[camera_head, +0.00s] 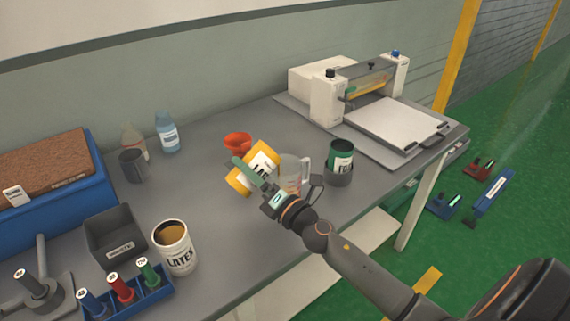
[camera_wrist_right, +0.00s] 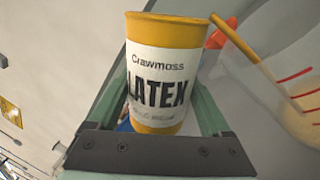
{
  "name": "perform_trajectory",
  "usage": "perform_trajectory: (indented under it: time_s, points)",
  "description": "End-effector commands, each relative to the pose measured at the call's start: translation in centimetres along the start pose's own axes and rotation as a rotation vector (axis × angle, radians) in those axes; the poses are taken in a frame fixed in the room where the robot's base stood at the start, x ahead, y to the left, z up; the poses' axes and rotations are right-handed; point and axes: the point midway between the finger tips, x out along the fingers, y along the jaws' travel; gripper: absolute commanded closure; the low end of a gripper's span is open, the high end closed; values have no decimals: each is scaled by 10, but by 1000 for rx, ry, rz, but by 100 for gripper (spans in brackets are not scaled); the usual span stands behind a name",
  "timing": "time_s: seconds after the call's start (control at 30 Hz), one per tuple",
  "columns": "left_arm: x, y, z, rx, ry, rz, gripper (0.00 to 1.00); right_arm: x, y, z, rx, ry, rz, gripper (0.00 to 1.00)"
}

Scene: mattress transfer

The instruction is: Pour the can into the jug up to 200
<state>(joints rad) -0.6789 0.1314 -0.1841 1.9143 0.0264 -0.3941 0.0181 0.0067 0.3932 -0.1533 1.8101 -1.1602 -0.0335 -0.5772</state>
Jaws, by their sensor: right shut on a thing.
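My right gripper (camera_head: 246,170) is shut on a yellow-and-white can (camera_head: 262,157), which is tilted beside the jug in the head view. In the right wrist view the can (camera_wrist_right: 158,72) sits between both fingers, with "Crawmoss LATEX" on its label. The clear jug (camera_head: 291,170) stands on the bench just right of the can, partly hidden by my gripper. In the right wrist view the jug (camera_wrist_right: 290,75) shows red marks and pale yellow content low down. I cannot read which mark that content reaches. My left gripper is not in view.
An orange-red funnel (camera_head: 237,143) stands behind the can. An open LATEX can (camera_head: 175,250) and grey bin (camera_head: 113,235) stand front left. A white machine (camera_head: 345,90) occupies the back right.

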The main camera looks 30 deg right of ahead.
Motion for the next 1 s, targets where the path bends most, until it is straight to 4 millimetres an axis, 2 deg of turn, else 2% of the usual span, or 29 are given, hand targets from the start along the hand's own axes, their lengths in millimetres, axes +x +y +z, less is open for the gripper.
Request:
perform_trajectory:
  time_s: [1.0]
  points:
    - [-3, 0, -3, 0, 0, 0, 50, 1, 6, 4, 79, -17, 2, 100]
